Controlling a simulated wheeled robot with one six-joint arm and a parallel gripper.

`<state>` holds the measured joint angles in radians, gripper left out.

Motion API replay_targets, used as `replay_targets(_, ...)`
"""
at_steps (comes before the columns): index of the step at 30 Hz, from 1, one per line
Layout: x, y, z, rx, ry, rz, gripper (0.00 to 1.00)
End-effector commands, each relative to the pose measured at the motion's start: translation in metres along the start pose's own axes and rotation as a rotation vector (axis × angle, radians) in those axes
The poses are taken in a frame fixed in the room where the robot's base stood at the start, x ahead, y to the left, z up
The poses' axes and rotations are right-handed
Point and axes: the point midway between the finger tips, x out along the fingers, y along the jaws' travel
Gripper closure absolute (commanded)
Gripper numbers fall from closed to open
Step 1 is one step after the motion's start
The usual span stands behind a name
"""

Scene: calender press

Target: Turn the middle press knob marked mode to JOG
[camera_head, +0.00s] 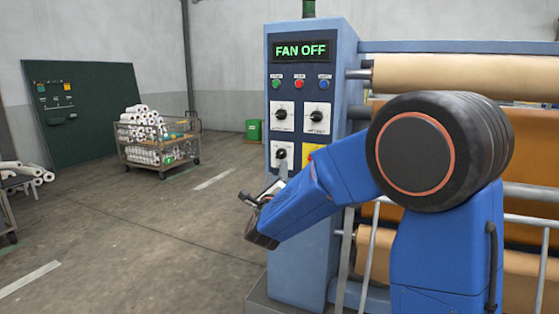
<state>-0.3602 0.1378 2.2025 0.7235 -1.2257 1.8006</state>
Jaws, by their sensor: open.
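The blue press control cabinet (347,85) has a display (300,50) that reads FAN OFF in green. Below it are three black knobs on white plates: an upper left knob (282,114), an upper right knob (317,116) and a lower left knob (281,153). Their labels are too small to read, so I cannot tell which is marked mode or where its pointer is set. My gripper (264,184) is open and empty, low in front of the cabinet's left edge. One finger overlaps the area just under the lower left knob in the picture; contact cannot be told.
Small green, red and blue buttons (299,83) sit under the display. A yellow plate (308,152) is partly hidden by my arm. Press rollers (465,77) and rails are at right. A cart of rolls (158,150) and a green bin (254,130) stand behind.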

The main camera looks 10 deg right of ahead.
Motion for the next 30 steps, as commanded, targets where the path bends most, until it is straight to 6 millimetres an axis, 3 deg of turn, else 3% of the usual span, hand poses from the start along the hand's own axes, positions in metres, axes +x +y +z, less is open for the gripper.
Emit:
replay_targets(9,0.057,0.000,-0.001,0.000,0.001,-0.001,0.50)
replay_targets(15,0.082,0.000,0.000,0.000,0.001,0.000,0.50)
replay_targets(29,0.093,0.000,0.000,-0.001,0.000,0.001,0.50)
replay_targets(30,0.093,0.000,0.000,-0.001,0.000,0.001,0.54)
